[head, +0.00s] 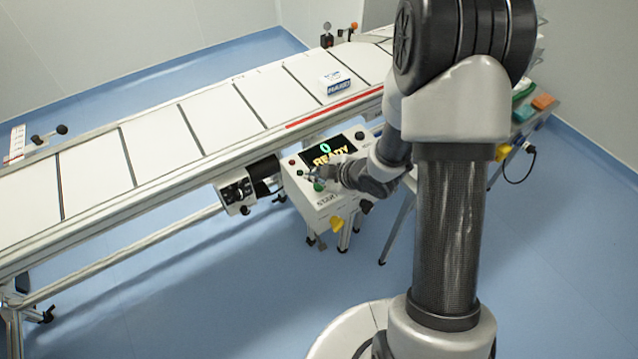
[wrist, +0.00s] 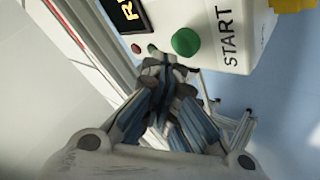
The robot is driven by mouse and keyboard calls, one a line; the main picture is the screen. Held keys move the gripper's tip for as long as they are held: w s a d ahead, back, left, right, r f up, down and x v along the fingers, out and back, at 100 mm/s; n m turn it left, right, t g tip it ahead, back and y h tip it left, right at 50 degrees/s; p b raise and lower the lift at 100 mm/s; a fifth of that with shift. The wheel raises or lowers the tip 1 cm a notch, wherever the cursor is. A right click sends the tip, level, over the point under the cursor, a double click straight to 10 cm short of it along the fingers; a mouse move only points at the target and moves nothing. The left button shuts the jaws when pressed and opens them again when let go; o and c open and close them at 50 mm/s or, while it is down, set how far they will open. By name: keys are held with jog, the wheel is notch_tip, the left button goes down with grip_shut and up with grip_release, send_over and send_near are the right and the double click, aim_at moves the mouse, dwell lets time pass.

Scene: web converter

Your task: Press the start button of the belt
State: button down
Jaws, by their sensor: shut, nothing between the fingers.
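The green start button (wrist: 186,41) is a round dome on a white control box (wrist: 240,48), beside the printed word START. In the head view the button (head: 319,186) shows on the box (head: 322,208) at the belt's near side, next to the fingertips. My gripper (wrist: 168,68) is shut and empty. Its fingertips are close to the button, a little below it in the wrist view. Whether they touch the box is unclear. In the head view my gripper (head: 312,176) reaches over the box face from the right.
The box display (head: 329,152) reads READY with a 0. A smaller red button (wrist: 136,48) sits nearby. The belt (head: 160,140) runs behind the box, carrying a white and blue carton (head: 334,83).

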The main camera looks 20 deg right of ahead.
jog(key=shift+f, duration=0.1)
jog(key=shift+f+b, duration=0.35)
jog(key=shift+b, duration=0.05)
